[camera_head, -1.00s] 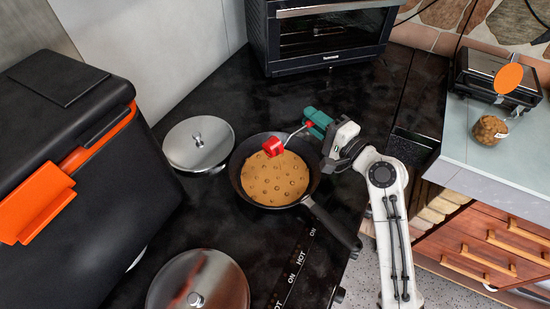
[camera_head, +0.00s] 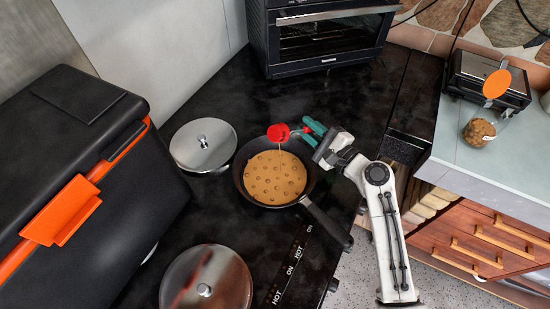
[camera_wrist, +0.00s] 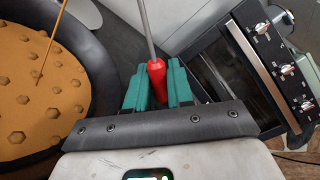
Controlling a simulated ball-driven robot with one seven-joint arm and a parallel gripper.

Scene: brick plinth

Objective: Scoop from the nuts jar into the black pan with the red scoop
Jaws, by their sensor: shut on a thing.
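My gripper (camera_head: 314,131) is shut on the red handle (camera_wrist: 157,80) of the red scoop, between its green fingers. The scoop's red head (camera_head: 278,132) is held above the far part of the black pan (camera_head: 239,176), tipped so that its round face shows. A thin tan line runs down from the scoop to the pan; it also shows in the wrist view (camera_wrist: 51,45). The pan holds a tan layer (camera_head: 274,183) dotted with darker lumps. The nuts jar (camera_head: 478,131), clear with brown contents, stands far right on the pale counter.
Two round metal lids lie left of the pan (camera_head: 203,147) and in front of it (camera_head: 207,281). A black box with an orange latch (camera_head: 62,210) fills the left. An oven (camera_head: 330,40) stands behind. An orange disc (camera_head: 497,84) is above the jar.

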